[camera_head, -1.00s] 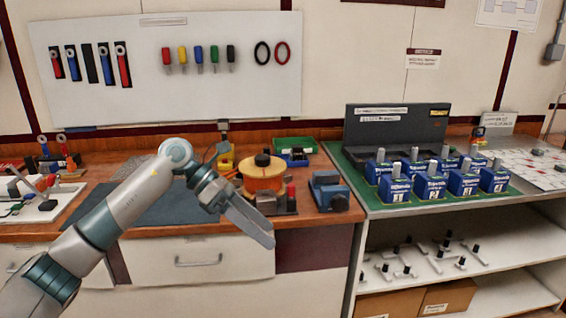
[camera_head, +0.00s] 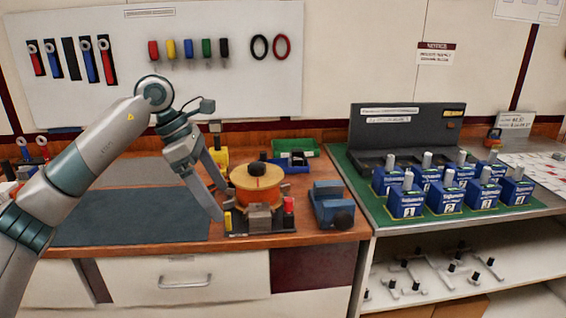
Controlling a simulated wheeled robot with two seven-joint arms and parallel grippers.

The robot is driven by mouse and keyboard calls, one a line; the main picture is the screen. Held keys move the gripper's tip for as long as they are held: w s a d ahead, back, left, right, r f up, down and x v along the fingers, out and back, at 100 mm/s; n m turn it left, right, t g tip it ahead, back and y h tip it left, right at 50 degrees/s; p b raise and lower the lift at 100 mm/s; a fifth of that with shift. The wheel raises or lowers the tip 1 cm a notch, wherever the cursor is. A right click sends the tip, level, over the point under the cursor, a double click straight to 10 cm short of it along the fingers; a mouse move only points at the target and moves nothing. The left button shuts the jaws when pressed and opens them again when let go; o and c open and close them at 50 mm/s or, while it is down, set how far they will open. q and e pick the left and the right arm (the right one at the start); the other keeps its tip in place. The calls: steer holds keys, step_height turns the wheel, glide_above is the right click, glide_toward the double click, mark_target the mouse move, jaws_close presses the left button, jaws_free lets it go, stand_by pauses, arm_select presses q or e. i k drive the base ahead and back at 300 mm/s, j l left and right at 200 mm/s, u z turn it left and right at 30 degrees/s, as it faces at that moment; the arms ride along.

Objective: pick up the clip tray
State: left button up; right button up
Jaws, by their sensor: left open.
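No label marks a clip tray. The likely candidates are a small green tray (camera_head: 308,144) at the back of the wooden bench and a small blue tray (camera_head: 297,165) just in front of it. I cannot tell which one it is, or what lies inside. My left gripper (camera_head: 226,203) is open and empty, its fingers pointing down and to the right. In the picture it is left of both trays, beside the orange spool. My right gripper is not in view.
An orange spool (camera_head: 256,182) on a stand and a blue vise (camera_head: 331,205) stand at the bench front, before the trays. A yellow tool (camera_head: 217,157) stands behind the gripper. A dark mat (camera_head: 130,217) lies clear at left. Numbered blue breakers (camera_head: 406,203) stand on the green mat at right.

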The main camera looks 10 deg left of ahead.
mark_target(282, 164)
steer(key=i, duration=1.55)
